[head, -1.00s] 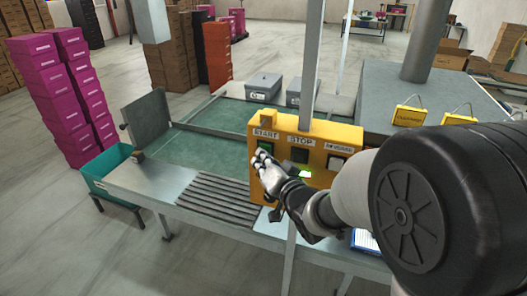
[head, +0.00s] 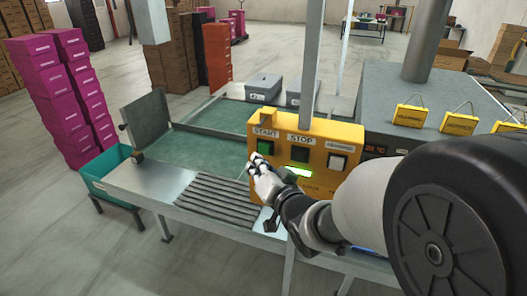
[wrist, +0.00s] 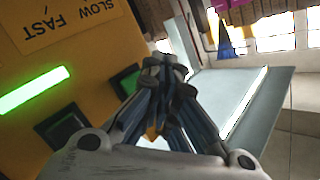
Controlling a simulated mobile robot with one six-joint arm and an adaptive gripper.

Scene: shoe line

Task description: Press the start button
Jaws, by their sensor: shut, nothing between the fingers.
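The yellow control box (head: 320,184) stands at the front of the line. Its green start button (head: 265,147) sits under the START label and shows clear in the head view. My gripper (head: 256,161) is shut and empty, its fingertips just below and left of that button in the picture. In the wrist view the box (wrist: 95,50) appears upside down. There my closed fingertips (wrist: 165,66) overlap the edge of the start button (wrist: 127,78). The fingers look apart from the box face, but the exact gap is hard to tell.
A dark stop button (head: 300,154) and a pale button (head: 338,161) sit right of the start button. A lit green bar (head: 298,171) glows below them. The box's post (head: 312,70) rises behind. The roller table (head: 215,197) lies to the left.

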